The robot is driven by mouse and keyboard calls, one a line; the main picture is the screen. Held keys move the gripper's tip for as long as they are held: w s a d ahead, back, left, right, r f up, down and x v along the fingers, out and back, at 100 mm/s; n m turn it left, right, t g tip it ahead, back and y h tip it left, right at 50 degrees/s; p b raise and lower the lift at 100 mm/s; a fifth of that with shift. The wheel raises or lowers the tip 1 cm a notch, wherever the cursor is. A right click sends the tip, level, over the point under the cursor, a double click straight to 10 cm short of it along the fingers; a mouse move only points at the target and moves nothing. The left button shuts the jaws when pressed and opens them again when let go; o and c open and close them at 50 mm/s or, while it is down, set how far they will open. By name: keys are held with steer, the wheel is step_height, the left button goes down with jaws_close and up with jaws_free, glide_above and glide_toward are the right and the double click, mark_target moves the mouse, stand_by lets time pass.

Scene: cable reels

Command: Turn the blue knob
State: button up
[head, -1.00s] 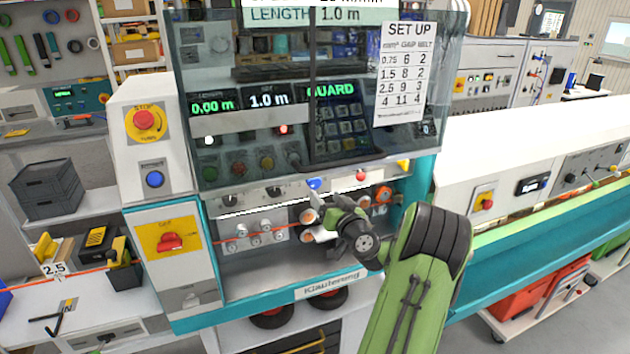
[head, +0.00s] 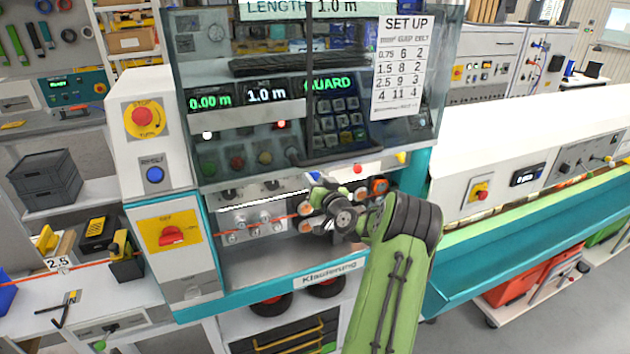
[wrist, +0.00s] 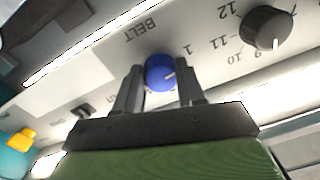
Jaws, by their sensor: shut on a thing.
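The blue knob (wrist: 160,73) is round with a pale pointer line. It sits on the grey machine panel beside the printed word BELT in the wrist view. My gripper (wrist: 161,85) has one finger on each side of the knob and is shut on it. The pointer line slants toward the right finger, near the printed 1. In the head view my gripper (head: 318,205) reaches into the opening under the clear guard, and my own wrist hides the blue knob there.
A black knob (wrist: 267,28) with a printed number scale stands to the right of the blue one. The clear guard (head: 290,100) is above the opening. An orange cable (head: 262,225) runs through rollers at left. A red stop button (head: 145,117) is on the left column.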

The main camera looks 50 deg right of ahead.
steer(key=shift+m, duration=0.4)
steer(key=m, duration=1.4)
steer(key=shift+a+r+m, duration=0.15)
steer(key=shift+r+m, duration=0.1)
steer(key=shift+m, duration=0.15)
steer(key=shift+m+h+p, duration=0.3)
steer(key=shift+m+p, duration=0.85)
steer(key=shift+m, duration=1.15)
steer(key=shift+f, duration=0.1)
steer(key=o, duration=1)
steer(key=shift+o, duration=0.2)
